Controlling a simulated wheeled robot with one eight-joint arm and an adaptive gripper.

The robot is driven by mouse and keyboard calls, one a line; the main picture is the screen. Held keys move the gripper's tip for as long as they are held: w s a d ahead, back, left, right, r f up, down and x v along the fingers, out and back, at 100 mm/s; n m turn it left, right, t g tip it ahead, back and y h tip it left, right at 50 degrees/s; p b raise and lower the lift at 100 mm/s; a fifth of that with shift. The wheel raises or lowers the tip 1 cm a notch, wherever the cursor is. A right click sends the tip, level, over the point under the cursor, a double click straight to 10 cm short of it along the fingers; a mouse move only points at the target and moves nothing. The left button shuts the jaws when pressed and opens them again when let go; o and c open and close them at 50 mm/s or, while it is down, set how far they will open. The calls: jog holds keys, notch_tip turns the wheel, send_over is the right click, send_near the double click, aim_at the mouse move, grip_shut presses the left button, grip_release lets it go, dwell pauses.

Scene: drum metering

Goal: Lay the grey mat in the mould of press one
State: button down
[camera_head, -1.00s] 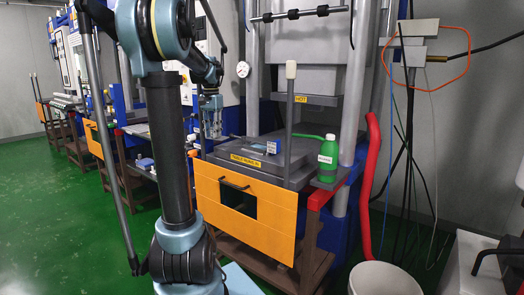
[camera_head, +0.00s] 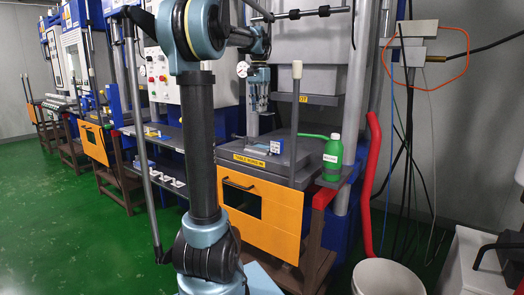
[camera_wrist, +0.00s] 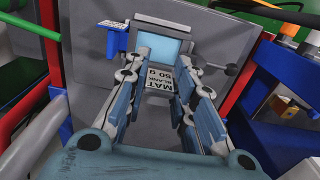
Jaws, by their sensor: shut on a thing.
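The grey mat (camera_wrist: 158,84), labelled "MAT BLANK 50 g", is between the fingers of my gripper (camera_wrist: 160,80) in the wrist view. My gripper is shut on it, and the fingers hide its sides. In the head view my gripper (camera_head: 253,134) points down over the left part of the lower table of the press; the mat is too small to make out there. The mould plate (camera_wrist: 205,85) of the press lies below, with a light blue square recess (camera_wrist: 165,47) just beyond the mat in the wrist view. The mat is apart from the recess.
The upper platen (camera_head: 300,97) with a yellow label hangs above the table. A green bottle (camera_head: 333,155) stands at the table's right. A pale-topped upright lever (camera_head: 296,120) stands at the front. A blue tag block (camera_wrist: 117,38) sits left of the recess.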

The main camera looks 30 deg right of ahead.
notch_tip(320, 180, down, 15)
jog(key=shift+f, duration=0.1)
dwell(0.8)
jog(key=c, duration=1.3)
grip_release()
jog(key=shift+c, duration=0.2)
notch_tip(320, 180, up, 12)
